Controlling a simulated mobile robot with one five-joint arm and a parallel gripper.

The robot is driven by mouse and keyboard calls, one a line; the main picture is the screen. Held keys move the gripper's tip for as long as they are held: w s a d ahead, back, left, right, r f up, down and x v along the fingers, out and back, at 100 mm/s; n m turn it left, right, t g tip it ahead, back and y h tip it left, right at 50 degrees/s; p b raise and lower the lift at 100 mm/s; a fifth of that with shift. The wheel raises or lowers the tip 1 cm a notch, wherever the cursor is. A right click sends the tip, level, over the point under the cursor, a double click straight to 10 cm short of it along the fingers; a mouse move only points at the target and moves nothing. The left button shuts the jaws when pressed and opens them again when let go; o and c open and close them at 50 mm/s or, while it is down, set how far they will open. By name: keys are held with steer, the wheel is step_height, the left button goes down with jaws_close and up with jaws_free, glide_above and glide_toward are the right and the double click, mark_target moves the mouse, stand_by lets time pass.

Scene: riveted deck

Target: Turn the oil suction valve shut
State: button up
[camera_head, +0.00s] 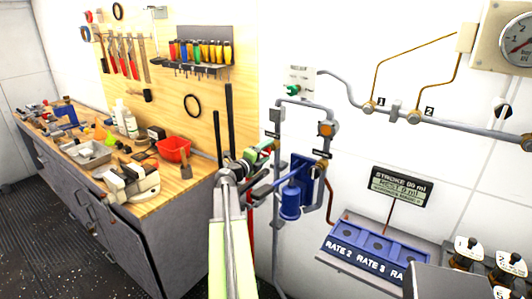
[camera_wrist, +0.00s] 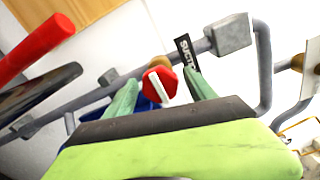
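The suction valve's red six-sided knob (camera_wrist: 159,84) shows in the wrist view, with a white bar across its face. The bar slants from upper left to lower right, across the line of the grey pipe. A black label (camera_wrist: 186,53) beside it reads "SUCTI", the rest cut off. My gripper (camera_wrist: 163,80) has its two green fingers on either side of the knob, with small gaps visible. I cannot tell how deep the knob sits between them. In the head view my gripper (camera_head: 262,153) is at the wall pipework, its fingers small and partly hidden.
A blue pump (camera_head: 291,198) hangs right of my gripper. An orange-faced fitting (camera_head: 326,129) and a green-handled valve (camera_head: 293,90) are on nearby pipes. A workbench with a vise (camera_head: 130,184) and red bin (camera_head: 174,149) stands left. A blue rate tray (camera_head: 375,243) is lower right.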

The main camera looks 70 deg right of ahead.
steer(key=shift+a, duration=0.1)
steer(key=v, duration=1.7)
steer(key=shift+a, duration=0.1)
